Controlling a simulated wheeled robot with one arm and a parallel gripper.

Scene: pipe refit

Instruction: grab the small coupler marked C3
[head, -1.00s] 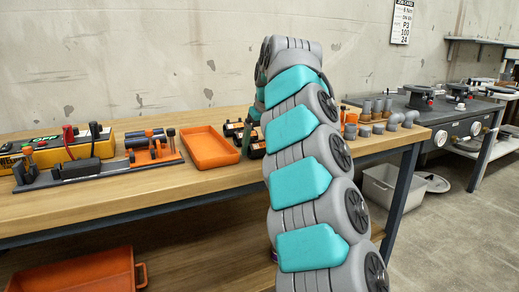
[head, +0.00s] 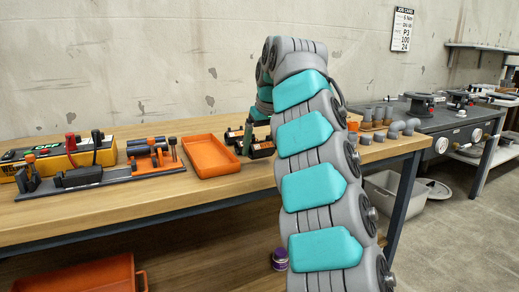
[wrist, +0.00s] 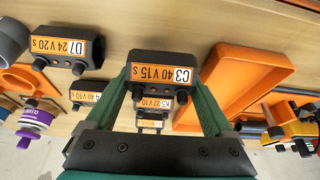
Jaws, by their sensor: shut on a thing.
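The small black coupler marked C3 (wrist: 163,76) has an orange label, which reads upside down in the wrist view. It sits between the two green fingers of my gripper (wrist: 165,88), which are shut on its sides. Whether it touches the bench or is just above it, I cannot tell. In the head view the green fingers (head: 248,137) point down among black couplers right of the orange tray (head: 239,167); the arm hides part of that area.
Another black coupler, marked D7 (wrist: 68,46), lies to the left in the wrist view. Smaller labelled couplers, one marked K5 (wrist: 153,102), show between the fingers. Grey pipe fittings (head: 376,116) stand at the bench's right end. Bare wood (head: 130,205) lies along the front edge.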

